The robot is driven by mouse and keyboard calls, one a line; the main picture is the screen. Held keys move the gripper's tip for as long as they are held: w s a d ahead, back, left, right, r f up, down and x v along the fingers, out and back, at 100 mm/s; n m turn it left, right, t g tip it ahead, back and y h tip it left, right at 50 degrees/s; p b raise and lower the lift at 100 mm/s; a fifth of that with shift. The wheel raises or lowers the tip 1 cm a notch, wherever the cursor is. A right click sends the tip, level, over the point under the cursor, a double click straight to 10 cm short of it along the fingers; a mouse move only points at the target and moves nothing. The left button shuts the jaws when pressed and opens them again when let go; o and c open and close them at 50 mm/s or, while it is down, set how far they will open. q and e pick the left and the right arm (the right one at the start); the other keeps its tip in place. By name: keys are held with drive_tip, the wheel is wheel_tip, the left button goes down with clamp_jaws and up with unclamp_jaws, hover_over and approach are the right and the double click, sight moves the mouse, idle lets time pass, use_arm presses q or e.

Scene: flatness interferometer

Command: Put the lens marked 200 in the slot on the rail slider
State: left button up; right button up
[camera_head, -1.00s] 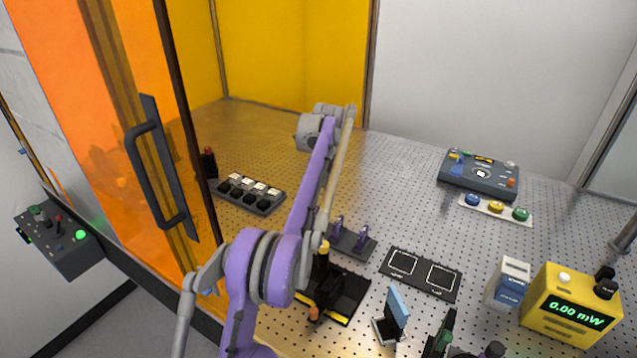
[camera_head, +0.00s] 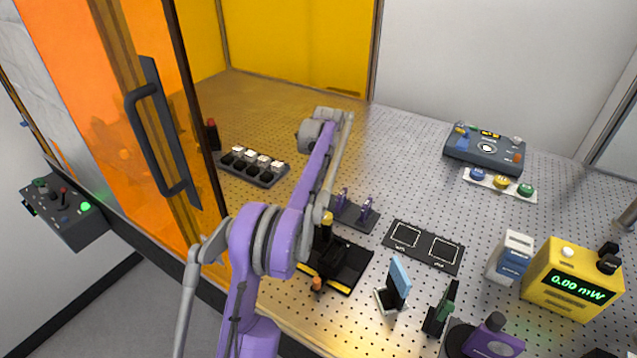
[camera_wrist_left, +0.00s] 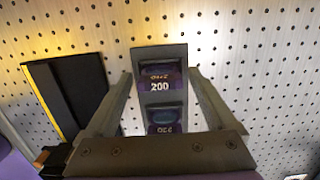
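The lens marked 200 (camera_wrist_left: 158,79) sits in a dark lens holder (camera_wrist_left: 157,54), its label readable in the left wrist view. A second purple lens (camera_wrist_left: 164,118) stands just below it in that view. In the head view the holder (camera_head: 351,217) carries two small purple lenses beside my left arm. My left gripper (camera_wrist_left: 161,80) is open, its fingers either side of the holder, with no clear contact. In the head view my arm hides its fingertips. A black base with yellow edges (camera_head: 350,270), likely the rail slider, is in front of the holder; its slot is not clear. My right gripper is out of view.
A black plate with two outlined squares (camera_head: 443,250) lies right of the holder. A blue tilted plate (camera_head: 399,277) and a green-and-black mount (camera_head: 441,308) stand in front. A yellow power meter (camera_head: 571,286) is at right. The orange door (camera_head: 90,70) borders the left.

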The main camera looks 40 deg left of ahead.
use_arm(q)
drive_tip(key=c, duration=1.2)
drive_tip(key=shift+r+p, duration=0.8)
drive_tip(key=shift+r, duration=1.35)
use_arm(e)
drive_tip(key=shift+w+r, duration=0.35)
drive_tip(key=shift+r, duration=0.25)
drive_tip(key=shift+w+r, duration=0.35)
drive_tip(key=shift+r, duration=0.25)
use_arm(q)
drive_tip(key=shift+r, duration=0.6)
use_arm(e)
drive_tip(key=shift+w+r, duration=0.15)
use_arm(q)
drive_tip(key=shift+r, duration=0.4)
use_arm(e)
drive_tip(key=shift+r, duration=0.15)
